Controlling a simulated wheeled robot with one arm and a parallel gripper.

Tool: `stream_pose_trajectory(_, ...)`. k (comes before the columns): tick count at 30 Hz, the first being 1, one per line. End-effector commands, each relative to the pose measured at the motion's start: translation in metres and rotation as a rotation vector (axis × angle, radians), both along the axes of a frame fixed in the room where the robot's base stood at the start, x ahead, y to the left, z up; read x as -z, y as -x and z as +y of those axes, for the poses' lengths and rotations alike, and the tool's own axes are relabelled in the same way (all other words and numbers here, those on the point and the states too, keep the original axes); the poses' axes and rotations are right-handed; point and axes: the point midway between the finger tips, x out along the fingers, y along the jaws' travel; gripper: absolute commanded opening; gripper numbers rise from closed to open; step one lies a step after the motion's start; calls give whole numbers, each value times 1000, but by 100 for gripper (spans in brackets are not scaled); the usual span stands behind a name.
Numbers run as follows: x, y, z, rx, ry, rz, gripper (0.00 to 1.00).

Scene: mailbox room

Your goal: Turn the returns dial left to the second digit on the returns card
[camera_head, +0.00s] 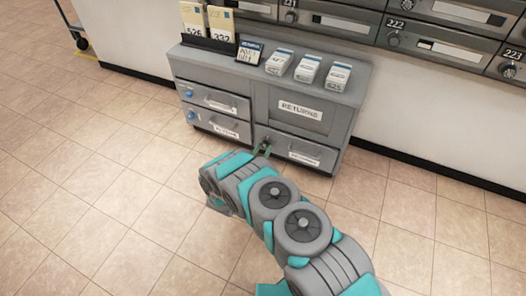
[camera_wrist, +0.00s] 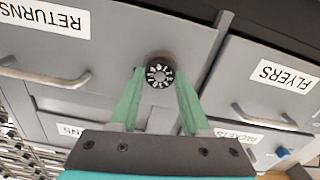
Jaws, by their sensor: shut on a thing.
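The dial (camera_wrist: 160,75) is a round black knob with pale marks around its face, on the grey cabinet front near a RETURNS label (camera_wrist: 45,18). My gripper (camera_wrist: 160,88) is shut on it, with one green finger on each side. In the head view my gripper (camera_head: 263,150) is at the cabinet front, left of the lower right drawer's label, and the dial is too small to read there. Two cards (camera_head: 221,24) with large numbers, seemingly 526 and 332, stand at the cabinet top's back left. I cannot tell which card is the returns card.
The grey cabinet (camera_head: 345,125) has drawers with handles and blue knobs (camera_head: 189,93) at left. Mailboxes (camera_head: 430,42) line the wall behind. The tiled floor (camera_head: 90,170) in front is clear.

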Motion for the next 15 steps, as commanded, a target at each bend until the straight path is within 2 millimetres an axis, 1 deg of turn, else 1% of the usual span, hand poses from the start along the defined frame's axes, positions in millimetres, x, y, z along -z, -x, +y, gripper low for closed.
stream_pose_trajectory(15,3,0,1,-1,463,169,0)
